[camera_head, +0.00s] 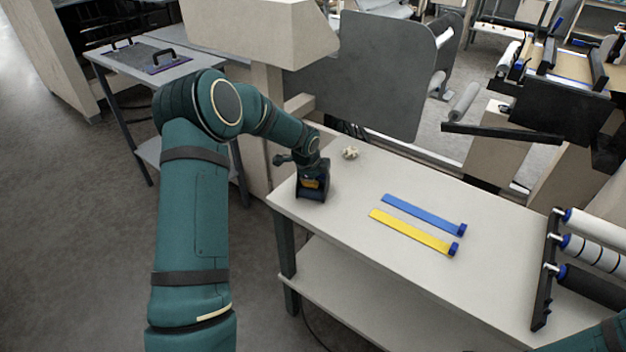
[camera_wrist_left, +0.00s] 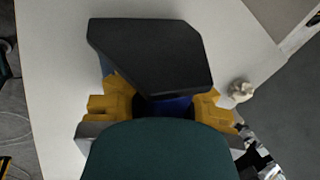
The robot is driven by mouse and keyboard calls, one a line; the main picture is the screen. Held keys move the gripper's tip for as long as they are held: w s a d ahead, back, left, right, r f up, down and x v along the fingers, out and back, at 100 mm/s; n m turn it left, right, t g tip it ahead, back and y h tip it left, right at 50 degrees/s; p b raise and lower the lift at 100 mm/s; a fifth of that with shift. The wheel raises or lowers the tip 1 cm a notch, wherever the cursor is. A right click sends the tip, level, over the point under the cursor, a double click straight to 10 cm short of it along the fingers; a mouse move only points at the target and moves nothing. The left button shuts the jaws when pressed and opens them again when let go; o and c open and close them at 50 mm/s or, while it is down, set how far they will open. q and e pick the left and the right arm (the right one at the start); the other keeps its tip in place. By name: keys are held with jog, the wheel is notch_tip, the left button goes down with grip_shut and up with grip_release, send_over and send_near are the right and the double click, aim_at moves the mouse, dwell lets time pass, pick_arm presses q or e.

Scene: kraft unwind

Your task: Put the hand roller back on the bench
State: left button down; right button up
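My left gripper (camera_head: 312,183) is over the left end of the bench (camera_head: 345,220), low and close to its top. In the left wrist view its yellow fingers (camera_wrist_left: 160,108) are on both sides of a dark block with a blue part, which I take to be the hand roller (camera_wrist_left: 150,55). The fingers appear closed on the blue part. My own teal wrist part hides the lower part of the grip. In the head view the hand roller (camera_head: 311,195) shows as a dark shape under the gripper. I cannot tell whether it touches the bench. My right gripper is not in view.
A small beige lump (camera_head: 350,152) lies behind the gripper. A blue strip (camera_head: 422,213) and a yellow strip (camera_head: 412,231) lie mid-bench. A rack (camera_head: 545,270) with several rollers stands at the right end. A grey panel (camera_head: 365,75) rises behind the bench.

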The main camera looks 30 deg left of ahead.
aim_at(307, 191)
pick_arm(q)
jog(key=shift+s+d+f, duration=0.1)
jog(key=shift+s+f, duration=0.15)
jog(key=shift+f, duration=0.2)
jog(key=c, duration=1.1)
grip_release()
jog(key=shift+s+f, duration=0.15)
jog(key=shift+f, duration=0.05)
jog(key=shift+c, duration=0.2)
jog(key=shift+r, duration=0.3)
jog(key=w+p+v, duration=0.1)
jog(key=p+v, duration=0.2)
jog(key=v, duration=1)
jog(key=shift+r, duration=0.1)
